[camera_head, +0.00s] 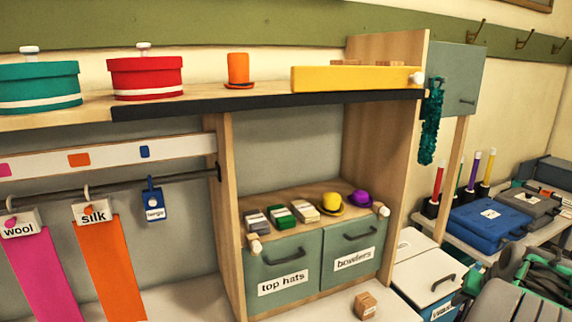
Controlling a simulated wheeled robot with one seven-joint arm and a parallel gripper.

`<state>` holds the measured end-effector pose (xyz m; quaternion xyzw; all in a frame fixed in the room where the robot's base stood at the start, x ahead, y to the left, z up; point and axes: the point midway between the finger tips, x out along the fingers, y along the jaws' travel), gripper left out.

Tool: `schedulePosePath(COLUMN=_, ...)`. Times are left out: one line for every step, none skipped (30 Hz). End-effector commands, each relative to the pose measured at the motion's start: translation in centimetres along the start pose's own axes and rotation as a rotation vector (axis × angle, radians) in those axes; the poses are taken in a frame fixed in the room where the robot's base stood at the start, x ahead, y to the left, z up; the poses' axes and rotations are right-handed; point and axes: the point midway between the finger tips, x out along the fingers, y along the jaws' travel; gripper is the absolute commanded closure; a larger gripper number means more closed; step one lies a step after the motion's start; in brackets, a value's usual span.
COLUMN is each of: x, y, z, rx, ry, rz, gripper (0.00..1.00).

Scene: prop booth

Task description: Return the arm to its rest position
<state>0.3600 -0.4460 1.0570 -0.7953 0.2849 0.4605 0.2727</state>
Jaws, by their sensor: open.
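Part of my arm (512,302), grey and green, shows at the lower right corner, in front of the low side table. Its links look folded close together there. I cannot make out any fingertips of my gripper, so I see nothing held. The arm is apart from the shelf unit and well to the right of the hanging ribbons.
A shelf unit with drawers marked top hats (283,273) and bowlers (352,260) stands in the middle. A small wooden block (366,306) lies before it. Blue case (489,218) and colored rods stand near my arm. A yellow tray (350,79) lies on top.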

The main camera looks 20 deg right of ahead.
Motion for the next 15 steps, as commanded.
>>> schedulePosePath(x=0.2, y=-1.8, z=4.0, rx=0.003, ry=-0.090, rz=0.022, gripper=0.53)
schedulePosePath(x=0.1, y=-2.8, z=6.5, rx=0.004, ry=-0.145, rz=0.038, gripper=0.53)
schedulePosePath(x=0.0, y=-4.1, z=9.8, rx=0.000, ry=-0.214, rz=0.060, gripper=0.53)
schedulePosePath(x=-0.3, y=-5.3, z=12.3, rx=-0.009, ry=-0.260, rz=0.075, gripper=0.53)
schedulePosePath(x=-0.7, y=-6.5, z=14.6, rx=-0.023, ry=-0.300, rz=0.090, gripper=0.53)
schedulePosePath(x=-1.3, y=-8.2, z=17.7, rx=-0.053, ry=-0.343, rz=0.108, gripper=0.53)
schedulePosePath(x=-1.8, y=-9.6, z=20.0, rx=-0.088, ry=-0.364, rz=0.119, gripper=0.53)
schedulePosePath(x=-2.3, y=-11.1, z=22.1, rx=-0.135, ry=-0.372, rz=0.126, gripper=0.53)
schedulePosePath(x=-3.0, y=-13.1, z=24.2, rx=-0.207, ry=-0.366, rz=0.122, gripper=0.53)
schedulePosePath(x=-3.5, y=-14.7, z=25.5, rx=-0.268, ry=-0.356, rz=0.108, gripper=0.53)
schedulePosePath(x=-4.0, y=-16.4, z=26.5, rx=-0.334, ry=-0.340, rz=0.086, gripper=0.53)
schedulePosePath(x=-5.0, y=-18.9, z=27.4, rx=-0.424, ry=-0.308, rz=0.049, gripper=0.53)
schedulePosePath(x=-5.8, y=-20.8, z=27.7, rx=-0.487, ry=-0.276, rz=0.019, gripper=0.53)
schedulePosePath(x=-6.9, y=-22.7, z=27.7, rx=-0.544, ry=-0.238, rz=-0.014, gripper=0.53)
schedulePosePath(x=-8.1, y=-24.9, z=28.0, rx=-0.613, ry=-0.200, rz=-0.054, gripper=0.53)
